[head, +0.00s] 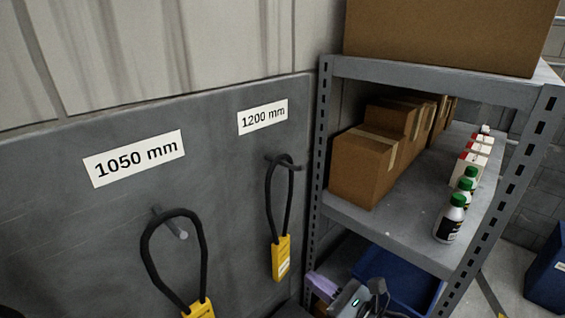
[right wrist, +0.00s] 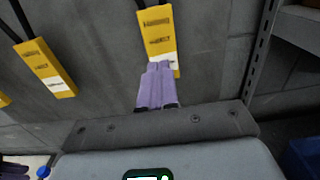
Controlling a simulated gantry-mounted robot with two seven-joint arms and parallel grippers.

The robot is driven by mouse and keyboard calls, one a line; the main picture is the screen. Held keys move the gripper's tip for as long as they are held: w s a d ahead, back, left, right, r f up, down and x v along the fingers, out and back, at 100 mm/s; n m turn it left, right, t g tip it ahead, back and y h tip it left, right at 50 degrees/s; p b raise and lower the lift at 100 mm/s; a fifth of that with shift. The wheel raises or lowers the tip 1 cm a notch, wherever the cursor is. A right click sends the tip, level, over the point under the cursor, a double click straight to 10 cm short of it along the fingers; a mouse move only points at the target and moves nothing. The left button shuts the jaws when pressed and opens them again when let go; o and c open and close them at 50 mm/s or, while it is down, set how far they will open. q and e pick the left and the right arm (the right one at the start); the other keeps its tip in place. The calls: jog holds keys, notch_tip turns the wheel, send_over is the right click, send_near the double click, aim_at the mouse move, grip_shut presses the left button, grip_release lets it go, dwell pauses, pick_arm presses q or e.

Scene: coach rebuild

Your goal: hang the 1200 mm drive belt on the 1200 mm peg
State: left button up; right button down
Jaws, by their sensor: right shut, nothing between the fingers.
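A black drive belt (head: 268,200) with a yellow tag (head: 281,258) hangs in a loop over the peg (head: 296,167) below the 1200 mm label (head: 263,117). Its yellow tag also shows in the right wrist view (right wrist: 157,35). My right gripper (head: 318,284) is low at the bottom of the head view, below and right of that tag. In the right wrist view its purple fingers (right wrist: 158,85) are together and empty, overlapping the tag's lower end; I cannot tell whether they touch it. A small purple shape in that view's lower left corner may be my left gripper.
Another belt (head: 204,250) with a yellow tag hangs at the peg (head: 180,233) under the 1050 mm label (head: 134,158). A metal shelf (head: 412,222) with cardboard boxes (head: 362,166) and bottles (head: 451,217) stands close on the right. A blue bin (head: 405,286) sits below.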

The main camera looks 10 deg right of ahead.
aim_at(284, 258)
jog(key=shift+b+x, duration=0.85)
jog(key=shift+x, duration=1.5)
jog(key=shift+b+x, duration=0.35)
jog(key=shift+x, duration=0.5)
jog(key=shift+w+a, duration=0.15)
jog(key=shift+w, duration=0.05)
jog(key=shift+w+a+b, duration=0.2)
jog(key=shift+w+b, duration=0.15)
jog(key=shift+w+a, duration=0.25)
jog(key=shift+w, duration=0.05)
dwell(0.5)
dwell(0.6)
dwell(0.8)
